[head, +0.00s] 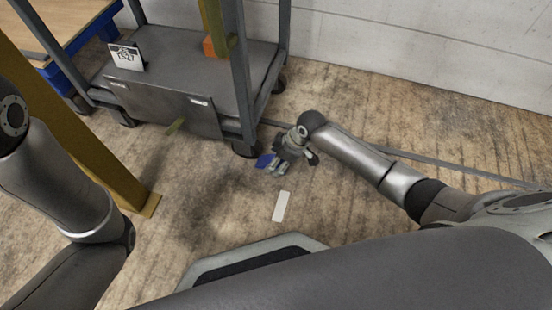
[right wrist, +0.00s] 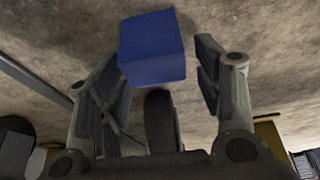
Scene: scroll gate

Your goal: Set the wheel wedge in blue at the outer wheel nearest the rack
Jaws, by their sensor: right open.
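The blue wheel wedge (head: 264,160) lies on the floor just right of the cart's front right wheel (head: 244,149); whether they touch I cannot tell. In the right wrist view the wedge (right wrist: 152,50) shows as a blue block beyond and between the fingertips, closer to the left finger. My right gripper (head: 284,166) is low over the floor, at the right side of the wedge. Its fingers (right wrist: 165,75) are spread and hold nothing. My left arm enters at the left; its gripper is out of view.
The grey cart (head: 175,75) carries a sign (head: 126,56) and an orange block (head: 209,47). A yellow post (head: 85,135) stands at the left. A white strip (head: 281,206) lies on the floor.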

